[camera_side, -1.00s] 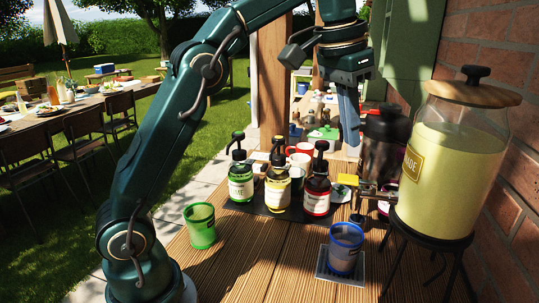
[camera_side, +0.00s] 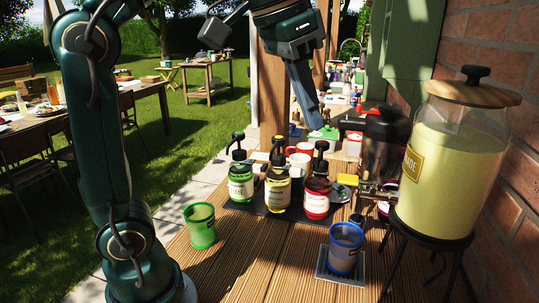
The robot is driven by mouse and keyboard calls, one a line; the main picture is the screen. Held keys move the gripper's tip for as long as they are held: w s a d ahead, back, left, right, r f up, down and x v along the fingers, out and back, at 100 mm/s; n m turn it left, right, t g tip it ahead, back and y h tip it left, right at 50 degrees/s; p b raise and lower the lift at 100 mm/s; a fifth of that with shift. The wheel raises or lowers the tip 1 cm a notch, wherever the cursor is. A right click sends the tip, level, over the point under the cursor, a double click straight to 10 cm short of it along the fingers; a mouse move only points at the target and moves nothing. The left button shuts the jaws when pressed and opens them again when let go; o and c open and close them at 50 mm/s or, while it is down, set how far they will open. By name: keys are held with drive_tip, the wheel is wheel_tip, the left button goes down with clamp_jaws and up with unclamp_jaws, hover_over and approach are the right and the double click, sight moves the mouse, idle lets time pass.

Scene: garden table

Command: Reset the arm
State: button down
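My gripper (camera_side: 312,118) hangs in the air at the upper middle, above and behind the row of pump bottles. Its fingers point down and slightly right, and I see no object at their tips. From this side I cannot tell whether the fingers are apart or together. My arm stands at the left, its upper part leaving the top of the picture.
A green cup (camera_side: 201,226) stands front left and a blue cup (camera_side: 344,247) on a drip tray (camera_side: 325,271). Green (camera_side: 241,182), yellow (camera_side: 278,187) and red (camera_side: 317,191) pump bottles stand behind. A lemonade dispenser (camera_side: 450,170) stands right, with a dark dispenser (camera_side: 385,150) behind.

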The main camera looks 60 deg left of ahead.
drive_tip(key=s+f, duration=0.4)
drive_tip(key=f, duration=0.3)
drive_tip(key=s+f+n+t, duration=0.1)
drive_tip(key=s+f, duration=0.4)
drive_tip(key=f, duration=0.3)
drive_tip(key=shift+s+a+f, duration=0.15)
drive_tip(key=shift+s+f, duration=0.05)
drive_tip(key=shift+s, duration=0.1)
